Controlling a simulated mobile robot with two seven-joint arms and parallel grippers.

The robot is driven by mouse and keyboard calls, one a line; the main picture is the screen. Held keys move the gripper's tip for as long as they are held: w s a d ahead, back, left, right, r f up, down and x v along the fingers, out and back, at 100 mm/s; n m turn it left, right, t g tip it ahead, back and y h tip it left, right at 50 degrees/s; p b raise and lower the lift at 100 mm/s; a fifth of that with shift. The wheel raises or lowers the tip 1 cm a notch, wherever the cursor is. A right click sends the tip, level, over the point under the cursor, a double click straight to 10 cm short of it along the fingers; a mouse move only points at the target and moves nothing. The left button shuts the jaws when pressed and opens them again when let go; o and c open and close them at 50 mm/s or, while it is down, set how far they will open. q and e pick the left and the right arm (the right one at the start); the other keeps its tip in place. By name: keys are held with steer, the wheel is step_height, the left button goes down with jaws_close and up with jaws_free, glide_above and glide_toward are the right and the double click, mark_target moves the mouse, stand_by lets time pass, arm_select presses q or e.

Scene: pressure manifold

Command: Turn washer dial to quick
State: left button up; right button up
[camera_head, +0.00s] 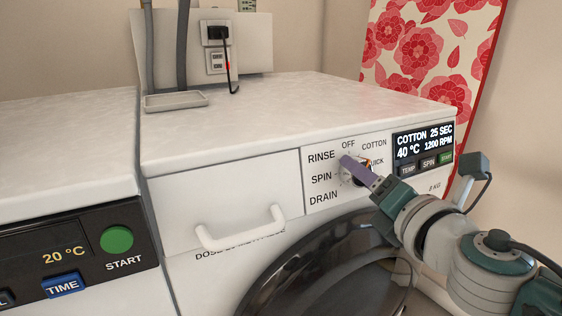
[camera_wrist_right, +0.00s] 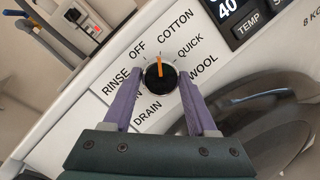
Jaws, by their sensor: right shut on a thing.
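The washer dial (camera_wrist_right: 158,79) is a round black knob with an orange pointer. The pointer aims up between the OFF and COTTON labels, nearer COTTON (camera_wrist_right: 176,28). The QUICK label (camera_wrist_right: 189,46) is to the right, with WOOL below it. My right gripper (camera_wrist_right: 160,76) is shut on the dial, one purple finger on each side. In the head view the right gripper (camera_head: 352,170) hides most of the dial; only part of it and the orange mark show. The display (camera_head: 423,141) reads COTTON, 25 SEC, 40 °C, 1200 RPM. My left gripper is out of view.
TEMP, SPIN and START buttons sit right of the dial, close to my right wrist. A second machine with a green START button (camera_head: 117,240) stands at left.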

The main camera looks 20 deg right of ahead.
steer(key=m, duration=0.1)
steer(key=m+p, duration=0.2)
steer(key=m, duration=0.1)
steer(key=shift+r+g+h, duration=0.3)
steer(key=shift+g, duration=0.1)
steer(key=m+p, duration=0.3)
steer(key=shift+r+m+g, duration=0.1)
steer(key=shift+m+g, duration=0.2)
steer(key=shift+g, duration=0.1)
steer(key=shift+m+g+p, duration=0.4)
steer(key=shift+m+p, duration=0.5)
steer(key=shift+m, duration=0.6)
steer(key=shift+p, duration=0.3)
steer(key=shift+f, duration=0.2)
steer(key=o, duration=1.4)
steer(key=shift+c, duration=0.2)
